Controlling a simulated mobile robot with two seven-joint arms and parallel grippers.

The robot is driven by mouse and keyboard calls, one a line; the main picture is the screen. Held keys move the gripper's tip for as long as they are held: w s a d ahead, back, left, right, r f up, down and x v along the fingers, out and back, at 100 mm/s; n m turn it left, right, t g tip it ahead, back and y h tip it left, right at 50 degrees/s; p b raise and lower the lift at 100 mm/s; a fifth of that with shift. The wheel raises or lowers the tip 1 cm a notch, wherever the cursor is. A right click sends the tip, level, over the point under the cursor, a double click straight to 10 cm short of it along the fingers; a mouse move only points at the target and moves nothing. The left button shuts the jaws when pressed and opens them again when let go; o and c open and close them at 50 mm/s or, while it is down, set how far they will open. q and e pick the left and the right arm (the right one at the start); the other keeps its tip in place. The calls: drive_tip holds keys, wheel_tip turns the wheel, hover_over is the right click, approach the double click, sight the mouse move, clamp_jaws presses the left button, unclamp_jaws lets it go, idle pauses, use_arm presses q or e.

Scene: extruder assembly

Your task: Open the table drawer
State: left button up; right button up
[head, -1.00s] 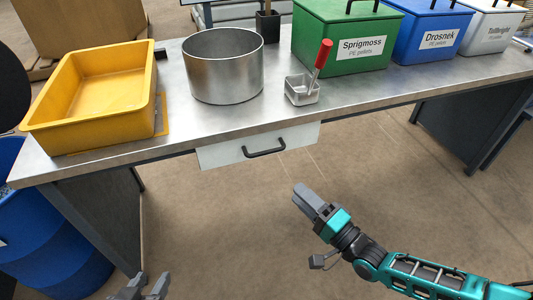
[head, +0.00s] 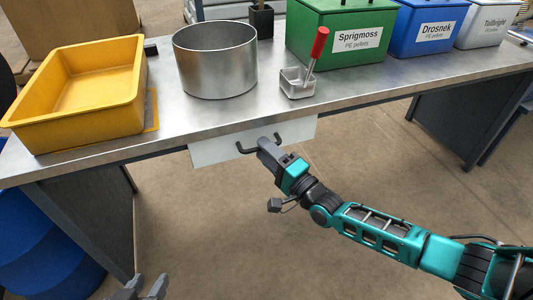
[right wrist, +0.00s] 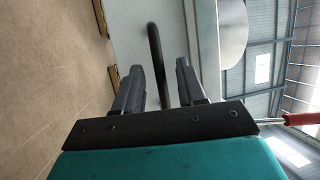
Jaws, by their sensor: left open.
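The table drawer has a white front (head: 212,151) under the table's front edge and looks closed. Its black handle (head: 243,149) is a bar on the front, partly hidden by my right gripper (head: 265,145) in the head view. In the right wrist view, the handle (right wrist: 157,65) passes between the two fingers of my right gripper (right wrist: 158,85), with a gap on each side. The right gripper is open around it. My left gripper (head: 142,287) is open and empty at the bottom edge of the head view, well below the drawer.
On the metal table (head: 180,124) stand a yellow bin (head: 75,122), a metal pot (head: 217,75), a small metal cup with a red-handled tool (head: 298,85), and green (head: 345,35), blue (head: 430,30) and white pellet boxes (head: 487,25). The floor before the drawer is clear.

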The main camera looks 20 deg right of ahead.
drive_tip(key=shift+w, duration=0.1)
drive_tip(key=shift+c, duration=0.3)
clamp_jaws()
idle(0.4)
